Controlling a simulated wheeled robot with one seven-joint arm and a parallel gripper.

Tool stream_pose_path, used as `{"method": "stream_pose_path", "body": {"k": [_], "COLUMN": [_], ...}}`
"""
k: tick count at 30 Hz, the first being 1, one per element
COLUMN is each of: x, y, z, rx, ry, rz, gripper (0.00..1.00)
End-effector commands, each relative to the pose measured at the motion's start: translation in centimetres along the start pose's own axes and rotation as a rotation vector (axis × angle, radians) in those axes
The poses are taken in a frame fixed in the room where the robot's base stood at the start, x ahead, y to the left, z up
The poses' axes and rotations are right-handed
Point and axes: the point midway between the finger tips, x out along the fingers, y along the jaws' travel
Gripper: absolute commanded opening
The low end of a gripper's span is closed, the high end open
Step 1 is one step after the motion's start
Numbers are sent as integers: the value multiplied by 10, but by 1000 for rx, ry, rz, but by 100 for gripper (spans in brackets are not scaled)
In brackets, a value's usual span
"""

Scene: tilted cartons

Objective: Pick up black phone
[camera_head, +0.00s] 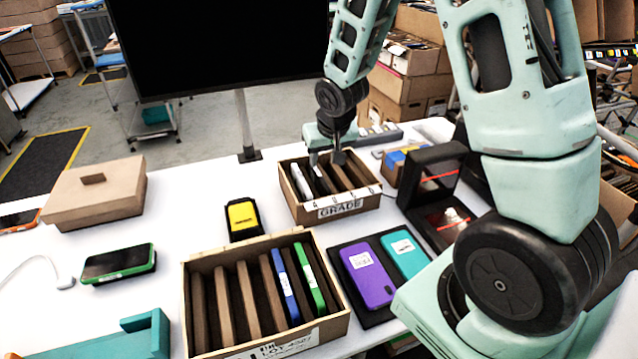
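My gripper (327,158) points down into the small carton labelled GRADE (342,208), at the far middle of the white table. The carton has brown dividers with slots between them. A thin black edge (324,180), which looks like the black phone, stands in a slot just below my fingertips. A white phone (301,183) stands in the slot to its left. The fingers are small and dark here. I cannot tell whether they touch the black phone or are closed on it.
A larger slotted carton (203,262) in front holds a blue and a green phone. A tray (340,250) with purple and teal phones lies to its right. A green-edged phone (118,263) and a closed box (95,192) are at left. A dark monitor (215,45) stands behind.

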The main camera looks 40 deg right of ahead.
Motion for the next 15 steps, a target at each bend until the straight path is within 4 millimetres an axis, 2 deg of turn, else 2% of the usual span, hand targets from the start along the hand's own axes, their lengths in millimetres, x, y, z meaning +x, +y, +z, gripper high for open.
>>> {"method": "stream_pose_path", "body": {"k": [3,11,15], "x": [13,26,43], "y": [0,-1,-2], "z": [0,0,0], "rx": [0,-2,-2], "ry": [-1,-2,-3], "rz": [1,0,1], "gripper": [39,39,39]}}
